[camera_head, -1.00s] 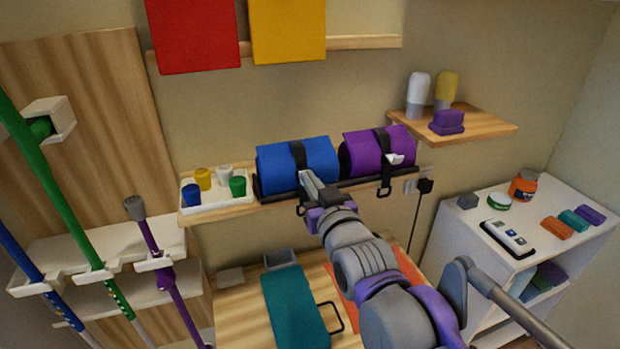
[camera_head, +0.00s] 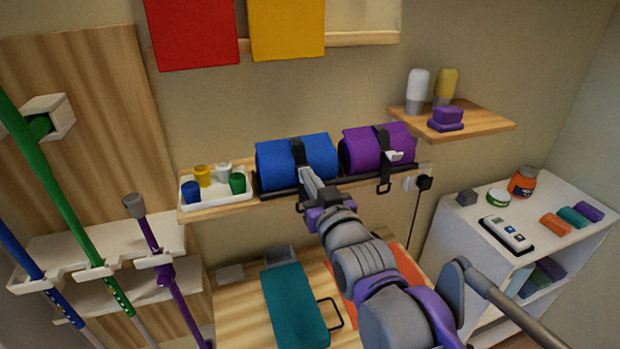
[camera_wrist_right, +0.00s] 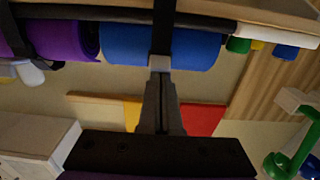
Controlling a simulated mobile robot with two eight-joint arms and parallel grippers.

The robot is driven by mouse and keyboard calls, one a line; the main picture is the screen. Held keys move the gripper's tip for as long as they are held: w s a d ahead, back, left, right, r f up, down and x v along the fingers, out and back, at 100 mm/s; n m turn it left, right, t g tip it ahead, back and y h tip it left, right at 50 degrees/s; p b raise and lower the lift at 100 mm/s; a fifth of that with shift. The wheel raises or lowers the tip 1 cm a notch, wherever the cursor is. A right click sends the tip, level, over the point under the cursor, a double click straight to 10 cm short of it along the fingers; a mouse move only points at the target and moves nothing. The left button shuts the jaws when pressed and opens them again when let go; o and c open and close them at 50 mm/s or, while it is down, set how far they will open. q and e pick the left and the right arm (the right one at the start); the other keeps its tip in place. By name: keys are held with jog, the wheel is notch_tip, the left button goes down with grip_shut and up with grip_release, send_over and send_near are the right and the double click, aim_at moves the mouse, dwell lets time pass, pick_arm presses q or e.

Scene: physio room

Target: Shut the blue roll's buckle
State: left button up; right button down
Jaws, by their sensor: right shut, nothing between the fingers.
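The blue roll (camera_head: 270,165) lies on the wall shelf with a black strap (camera_head: 298,150) around its middle. My right gripper (camera_head: 304,172) is shut, with its fingertips at the front of this strap. In the right wrist view the closed fingers (camera_wrist_right: 161,80) point at a small light-grey buckle (camera_wrist_right: 160,63) on the strap of the blue roll (camera_wrist_right: 120,45). The tips touch or nearly touch it. The fingers partly hide the buckle, so I cannot tell whether it lies flat. A black strap loop hangs below, beside the gripper. My left gripper is not in view.
A purple roll (camera_head: 360,152) lies just right, its white buckle (camera_head: 394,156) sticking out. A white tray (camera_head: 215,202) with several small cups stands left on the shelf. A table (camera_head: 240,315) with a teal case (camera_head: 295,305) is below.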

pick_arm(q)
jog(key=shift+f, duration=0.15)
pick_arm(e)
jog(key=shift+f, duration=0.25)
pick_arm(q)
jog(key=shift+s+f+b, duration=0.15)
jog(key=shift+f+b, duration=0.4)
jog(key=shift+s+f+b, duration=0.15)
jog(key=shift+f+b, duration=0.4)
pick_arm(e)
jog(key=shift+w+f+t+y, duration=0.1)
jog(key=shift+f+t+y, duration=0.1)
jog(key=shift+t, duration=0.45)
jog(key=shift+f+t+y, duration=0.2)
jog(key=shift+t, duration=0.45)
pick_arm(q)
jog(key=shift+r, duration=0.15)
pick_arm(e)
jog(key=shift+r, duration=0.15)
